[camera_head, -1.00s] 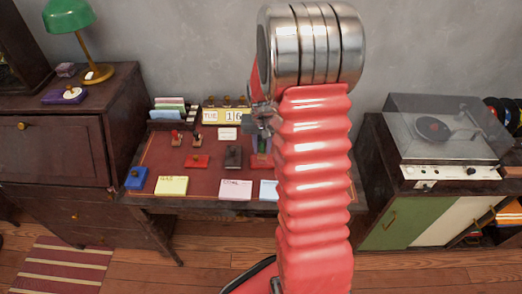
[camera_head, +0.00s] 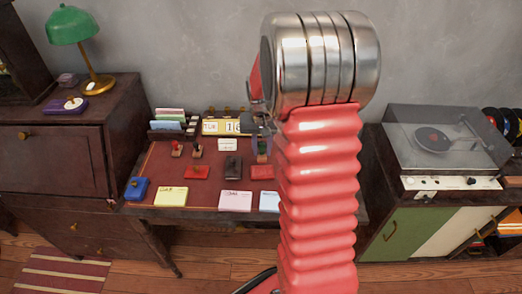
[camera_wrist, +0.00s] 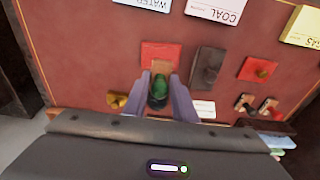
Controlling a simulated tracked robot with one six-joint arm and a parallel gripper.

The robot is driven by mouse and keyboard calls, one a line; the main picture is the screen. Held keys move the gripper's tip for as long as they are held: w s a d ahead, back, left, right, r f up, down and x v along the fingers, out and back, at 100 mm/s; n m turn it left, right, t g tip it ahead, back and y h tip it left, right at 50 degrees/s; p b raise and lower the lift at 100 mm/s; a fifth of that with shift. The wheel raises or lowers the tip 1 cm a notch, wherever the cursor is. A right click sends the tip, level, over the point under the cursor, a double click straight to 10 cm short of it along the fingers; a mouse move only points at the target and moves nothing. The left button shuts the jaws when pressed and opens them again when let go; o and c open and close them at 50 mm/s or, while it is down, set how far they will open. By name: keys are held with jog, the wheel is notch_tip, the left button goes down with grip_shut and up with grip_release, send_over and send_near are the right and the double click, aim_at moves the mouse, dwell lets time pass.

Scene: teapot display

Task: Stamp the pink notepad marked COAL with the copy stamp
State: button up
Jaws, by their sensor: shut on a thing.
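The pink notepad marked COAL (camera_head: 235,201) lies at the desk's front middle. It also shows at the top of the wrist view (camera_wrist: 217,10). My gripper (camera_wrist: 159,78) has purple fingers shut on a stamp with a green knob (camera_wrist: 160,86). Its label is not readable, so I cannot tell its wording. The stamp is over or beside a red ink pad (camera_wrist: 147,50) at the right of the desk; whether they touch is unclear. In the head view the same red pad (camera_head: 263,172) lies just in front of the held stamp.
A dark pad (camera_head: 233,167) and another red pad (camera_head: 196,172) lie to the left. Yellow (camera_head: 171,196) and pale blue (camera_head: 269,202) notepads flank the pink one. A calendar (camera_head: 217,127) and card rack (camera_head: 170,130) stand behind.

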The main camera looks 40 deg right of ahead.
jog(key=w+a+r+n, duration=0.1)
jog(key=w+a+n, duration=0.2)
jog(key=a, duration=0.9)
jog(key=w+a+r+n, duration=0.1)
jog(key=w+a+n, duration=0.3)
jog(key=a, duration=0.8)
jog(key=shift+y, duration=0.4)
jog(key=shift+w, duration=0.15)
